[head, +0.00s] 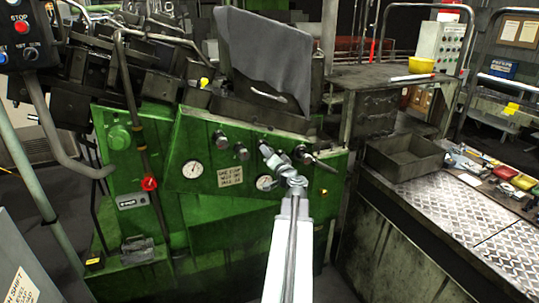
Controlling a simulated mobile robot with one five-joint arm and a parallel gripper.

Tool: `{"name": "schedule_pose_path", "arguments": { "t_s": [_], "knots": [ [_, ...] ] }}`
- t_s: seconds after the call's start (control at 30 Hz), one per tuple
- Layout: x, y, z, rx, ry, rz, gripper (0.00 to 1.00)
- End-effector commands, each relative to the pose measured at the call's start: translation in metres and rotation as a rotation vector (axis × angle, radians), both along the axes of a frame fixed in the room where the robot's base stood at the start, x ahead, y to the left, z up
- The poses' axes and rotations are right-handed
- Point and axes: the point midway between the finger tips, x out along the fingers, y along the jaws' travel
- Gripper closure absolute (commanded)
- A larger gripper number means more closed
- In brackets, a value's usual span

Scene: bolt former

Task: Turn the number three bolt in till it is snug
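A row of short metal bolt-like studs sticks out of the green machine's front panel. From the left they are the first (196,136), the second (219,140) and the third (241,152). No number is readable on them, so I cannot tell for sure which is number three. My arm rises from the bottom centre and bends towards the panel. My gripper (268,153) is small, just right of the third stud. I cannot tell whether its fingers are open or touch anything. The arm's end hides part of the panel there.
Gauges (193,169) and a handwritten tag (230,176) are on the panel. A lever handle (322,163) sticks out to the right. A red valve knob (149,184) is at left. A bench with a metal tray (405,159) stands at right.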

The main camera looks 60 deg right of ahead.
Motion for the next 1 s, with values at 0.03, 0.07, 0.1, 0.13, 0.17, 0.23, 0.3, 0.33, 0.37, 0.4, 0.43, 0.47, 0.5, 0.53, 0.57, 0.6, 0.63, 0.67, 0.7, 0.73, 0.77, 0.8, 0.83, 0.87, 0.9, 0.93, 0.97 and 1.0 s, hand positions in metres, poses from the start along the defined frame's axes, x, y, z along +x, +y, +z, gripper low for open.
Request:
{"name": "schedule_pose_path", "arguments": {
  "t_s": [0.03,0.07,0.1,0.13,0.17,0.23,0.3,0.33,0.37,0.4,0.43,0.47,0.5,0.53,0.57,0.6,0.63,0.67,0.7,0.73,0.77,0.8,0.83,0.87,0.9,0.93,0.97,1.0],
  "knots": [
    [-0.0015,-0.0002,-0.0008,0.030,-0.020,-0.003,1.00],
    [-0.0015,-0.0002,-0.0007,0.052,-0.036,-0.003,1.00],
    [-0.0014,0.0000,-0.0007,0.080,-0.057,-0.003,1.00],
    [-0.0014,0.0000,-0.0007,0.100,-0.072,-0.003,1.00],
    [-0.0014,0.0000,-0.0006,0.120,-0.086,-0.003,1.00],
    [-0.0013,0.0001,-0.0006,0.164,-0.119,-0.003,1.00],
    [-0.0013,0.0001,-0.0005,0.202,-0.147,-0.003,1.00],
    [-0.0012,0.0002,-0.0004,0.218,-0.159,-0.003,1.00],
    [-0.0012,0.0002,-0.0004,0.233,-0.170,-0.003,1.00],
    [-0.0012,0.0002,-0.0003,0.251,-0.183,-0.003,1.00],
    [-0.0012,0.0002,-0.0003,0.264,-0.193,-0.003,1.00],
    [-0.0012,0.0003,-0.0004,0.275,-0.201,-0.003,1.00],
    [-0.0012,0.0003,-0.0004,0.291,-0.212,-0.003,1.00],
    [-0.0011,0.0003,-0.0003,0.300,-0.219,-0.003,1.00],
    [-0.0011,0.0003,-0.0003,0.309,-0.226,-0.003,1.00],
    [-0.0011,0.0003,-0.0003,0.319,-0.233,-0.003,1.00],
    [-0.0011,0.0003,-0.0003,0.326,-0.238,-0.003,1.00],
    [-0.0011,0.0003,-0.0003,0.333,-0.243,-0.003,1.00],
    [-0.0011,0.0003,-0.0003,0.340,-0.248,-0.003,1.00],
    [-0.0011,0.0003,-0.0003,0.344,-0.251,-0.003,1.00],
    [-0.0010,0.0004,-0.0003,0.347,-0.254,-0.003,1.00],
    [-0.0011,0.0004,-0.0004,0.351,-0.257,-0.003,1.00],
    [-0.0010,0.0004,-0.0003,0.354,-0.259,-0.003,1.00],
    [-0.0010,0.0004,-0.0003,0.356,-0.260,-0.003,1.00],
    [-0.0010,0.0004,-0.0003,0.358,-0.262,-0.003,1.00],
    [-0.0010,0.0004,-0.0003,0.359,-0.263,-0.003,1.00],
    [-0.0010,0.0004,-0.0003,0.359,-0.263,-0.003,1.00],
    [-0.0010,0.0004,-0.0003,0.360,-0.263,-0.003,1.00]
  ]
}}
